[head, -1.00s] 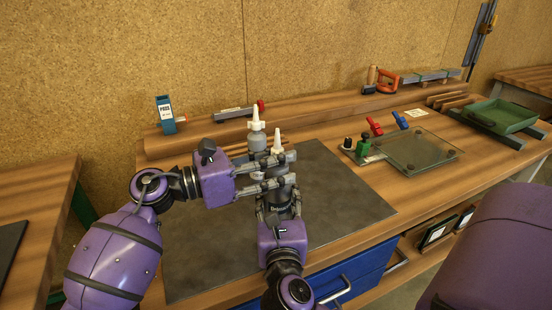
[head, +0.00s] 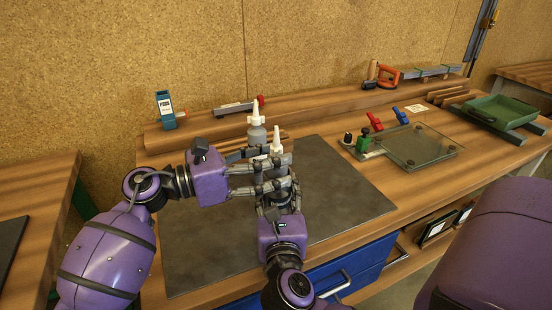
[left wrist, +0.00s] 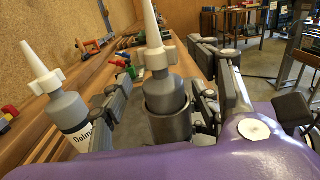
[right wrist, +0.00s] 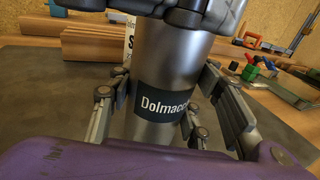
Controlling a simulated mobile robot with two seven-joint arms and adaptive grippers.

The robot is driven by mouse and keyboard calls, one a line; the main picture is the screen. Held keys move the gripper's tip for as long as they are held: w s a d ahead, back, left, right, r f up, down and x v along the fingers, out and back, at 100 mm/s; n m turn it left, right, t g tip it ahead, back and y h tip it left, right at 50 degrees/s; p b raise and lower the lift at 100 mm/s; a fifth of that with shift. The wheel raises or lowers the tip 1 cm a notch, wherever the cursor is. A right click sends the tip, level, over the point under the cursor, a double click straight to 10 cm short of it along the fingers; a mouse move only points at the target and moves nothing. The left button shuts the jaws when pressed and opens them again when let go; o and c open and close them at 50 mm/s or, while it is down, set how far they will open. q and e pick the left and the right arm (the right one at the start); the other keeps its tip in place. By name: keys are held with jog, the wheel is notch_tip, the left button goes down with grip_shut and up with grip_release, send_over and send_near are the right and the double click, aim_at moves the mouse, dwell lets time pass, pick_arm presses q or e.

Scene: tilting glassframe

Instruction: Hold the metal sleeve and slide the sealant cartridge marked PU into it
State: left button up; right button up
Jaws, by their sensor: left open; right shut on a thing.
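My right gripper (right wrist: 158,88) is shut on the metal sleeve (right wrist: 165,60), which stands upright with a dark "Dolmacc…" label. In the left wrist view, a grey cartridge (left wrist: 166,90) with a white nozzle sits upright in the mouth of the dark sleeve (left wrist: 168,122), its upper part standing out. Its marking is hidden, so I cannot tell whether it reads PU. My left gripper (head: 284,171) is open, its fingers on either side of that cartridge and the sleeve top. A second grey cartridge (left wrist: 66,108) with a white nozzle and "Dolm…" label stands beside them, outside the sleeve.
A dark mat (head: 335,185) covers the bench, mostly clear right of my grippers. A glass plate with clamps (head: 420,145) and a green tray (head: 502,112) lie to the right. A blue box (head: 165,110) stands on the back ledge. The second cartridge is close behind my left fingers.

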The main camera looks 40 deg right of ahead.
jog(key=shift+f, duration=0.1)
pick_arm(q)
jog(key=v, duration=1)
jog(key=shift+a, duration=0.35)
jog(key=shift+w, duration=0.1)
pick_arm(e)
jog(key=o, duration=1.3)
jog(key=shift+o, duration=0.2)
